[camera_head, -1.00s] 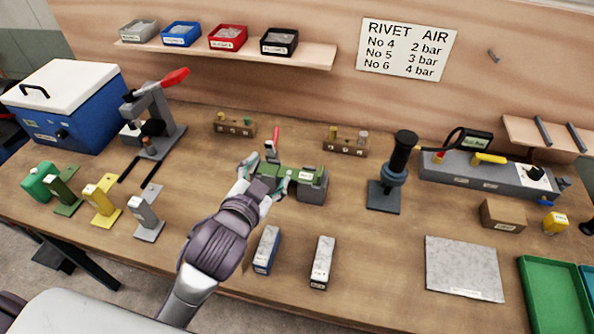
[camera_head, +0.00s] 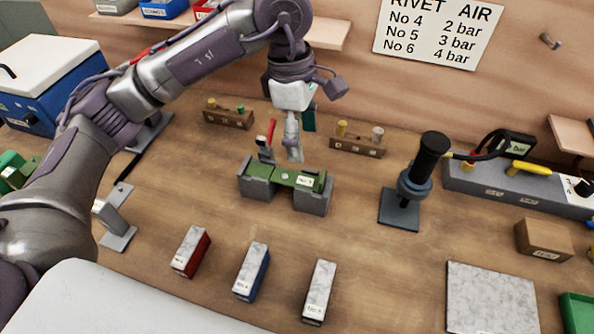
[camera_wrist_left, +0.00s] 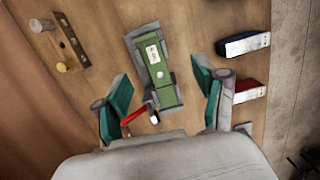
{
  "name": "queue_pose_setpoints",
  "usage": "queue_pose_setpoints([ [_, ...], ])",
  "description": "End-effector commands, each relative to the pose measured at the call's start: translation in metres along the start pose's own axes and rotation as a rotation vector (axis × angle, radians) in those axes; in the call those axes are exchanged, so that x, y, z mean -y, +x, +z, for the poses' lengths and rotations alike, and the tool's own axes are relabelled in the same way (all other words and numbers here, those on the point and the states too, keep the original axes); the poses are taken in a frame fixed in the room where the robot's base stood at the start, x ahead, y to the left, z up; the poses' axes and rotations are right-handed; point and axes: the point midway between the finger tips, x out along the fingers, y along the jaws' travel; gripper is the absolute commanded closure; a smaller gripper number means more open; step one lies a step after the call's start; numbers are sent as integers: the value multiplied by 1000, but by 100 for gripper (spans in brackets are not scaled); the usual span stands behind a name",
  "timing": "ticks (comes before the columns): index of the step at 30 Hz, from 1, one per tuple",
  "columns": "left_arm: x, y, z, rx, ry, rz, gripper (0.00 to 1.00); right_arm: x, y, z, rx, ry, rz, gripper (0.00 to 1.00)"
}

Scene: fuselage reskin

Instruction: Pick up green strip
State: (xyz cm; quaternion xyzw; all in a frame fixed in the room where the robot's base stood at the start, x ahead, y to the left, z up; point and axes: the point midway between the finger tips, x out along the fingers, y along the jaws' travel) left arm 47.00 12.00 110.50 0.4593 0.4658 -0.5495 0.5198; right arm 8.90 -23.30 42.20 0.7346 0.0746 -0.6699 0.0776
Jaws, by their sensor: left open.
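The green strip (camera_head: 285,177), with a white label, lies across the two ends of a grey fixture (camera_head: 313,203) mid-table. In the left wrist view the strip (camera_wrist_left: 158,62) lies lengthwise ahead of my fingers. My left gripper (camera_head: 300,137) hangs fingers-down just behind the strip in the head view. It is open and empty, with teal pads on both sides in the wrist view (camera_wrist_left: 160,88). A red-handled clamp (camera_head: 267,143) stands at the fixture's back edge, between the open fingers in the wrist view. My right gripper is not in view.
Small blocks with red (camera_head: 191,251), blue (camera_head: 251,272) and white (camera_head: 319,291) sides lie in front of the fixture. Wooden peg racks (camera_head: 228,117) (camera_head: 357,146) stand behind. A black-handled tool (camera_head: 412,185) stands to the right. The table between is clear.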

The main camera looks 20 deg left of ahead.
Motion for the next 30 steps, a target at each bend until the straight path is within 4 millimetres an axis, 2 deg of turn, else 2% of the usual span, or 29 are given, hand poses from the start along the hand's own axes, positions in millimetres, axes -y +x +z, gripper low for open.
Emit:
queue_pose_setpoints([
  [1,-5,-6,-15,-64,-12,19,29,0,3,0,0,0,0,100],
  [5,-9,-6,-33,-143,-27,31,29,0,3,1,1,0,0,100],
  [15,-10,53,-43,-147,-30,28,29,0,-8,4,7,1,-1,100],
  [23,-12,74,-46,-145,-29,31,29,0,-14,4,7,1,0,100],
  [30,-16,107,-54,-145,-28,28,29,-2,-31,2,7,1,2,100],
])
